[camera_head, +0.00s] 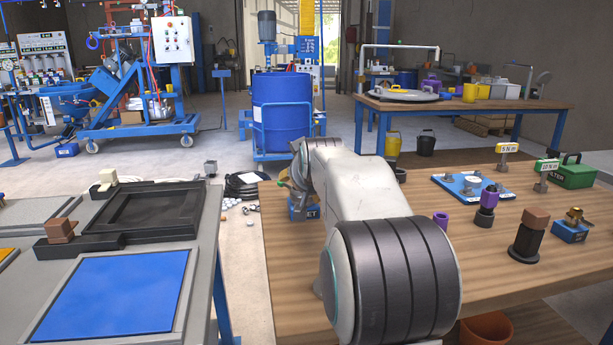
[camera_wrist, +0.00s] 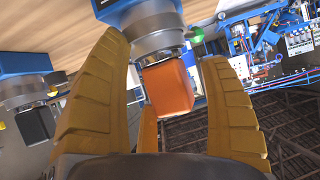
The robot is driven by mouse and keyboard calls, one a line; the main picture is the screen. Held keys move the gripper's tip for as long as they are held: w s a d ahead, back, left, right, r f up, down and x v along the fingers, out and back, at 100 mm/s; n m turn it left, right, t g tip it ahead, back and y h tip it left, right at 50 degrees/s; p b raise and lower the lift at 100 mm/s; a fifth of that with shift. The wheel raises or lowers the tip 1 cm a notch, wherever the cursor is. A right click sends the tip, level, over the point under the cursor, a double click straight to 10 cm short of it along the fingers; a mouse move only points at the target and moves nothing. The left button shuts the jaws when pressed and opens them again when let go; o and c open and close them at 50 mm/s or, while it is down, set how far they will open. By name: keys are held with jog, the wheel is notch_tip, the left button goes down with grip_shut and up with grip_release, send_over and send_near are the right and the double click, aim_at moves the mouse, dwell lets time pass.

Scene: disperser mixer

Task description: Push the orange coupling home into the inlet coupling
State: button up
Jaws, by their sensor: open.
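In the wrist view the orange coupling (camera_wrist: 168,88) is a block standing between the spread yellow fingers of my gripper (camera_wrist: 163,50). Gaps show on both sides of it, so my gripper is open around it and not clamped. Its far end meets a grey metal round fitting (camera_wrist: 152,30), which looks like the inlet coupling, on a blue block. How deep it sits cannot be told. In the head view the blue block (camera_head: 302,210), with a partly hidden label, stands at the bench's left edge. My arm hides the orange coupling and most of my gripper there.
A second grey fitting with a black block (camera_wrist: 35,124) shows at left in the wrist view. On the wooden bench (camera_head: 480,265) stand a dark post with a brown top (camera_head: 528,235), a purple-topped part (camera_head: 487,205) and a blue plate (camera_head: 470,188). A grey table lies left across a gap.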

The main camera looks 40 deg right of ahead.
jog(key=shift+s+r, duration=0.1)
jog(key=shift+s+a+r, duration=0.2)
jog(key=shift+s+r, duration=0.1)
jog(key=v, duration=1.1)
jog(key=shift+a, duration=0.1)
dwell(0.5)
jog(key=s+a+r+n+g+y+p, duration=0.1)
jog(key=s+a+r+n+y+p, duration=0.15)
jog(key=a+p, duration=0.5)
jog(key=s+a+r+n+g+y+p, duration=0.15)
jog(key=s+a+p, duration=0.3)
jog(key=p, duration=0.55)
jog(key=s+a+r+n+g+y+p, duration=0.1)
jog(key=s+a+r+g+p, duration=0.1)
jog(key=s+a+p, duration=0.2)
jog(key=s+a+r+n+g+p, duration=0.1)
jog(key=s+a+p, duration=0.4)
jog(key=s+p, duration=0.5)
jog(key=r+g+p, duration=0.1)
jog(key=p, duration=0.1)
jog(key=shift+r+n+y+p, duration=0.15)
jog(key=shift+n+y+p, duration=0.2)
jog(key=shift+n+y, duration=0.05)
jog(key=shift+a+g, duration=0.15)
jog(key=shift+g, duration=0.1)
jog(key=shift+c, duration=0.4)
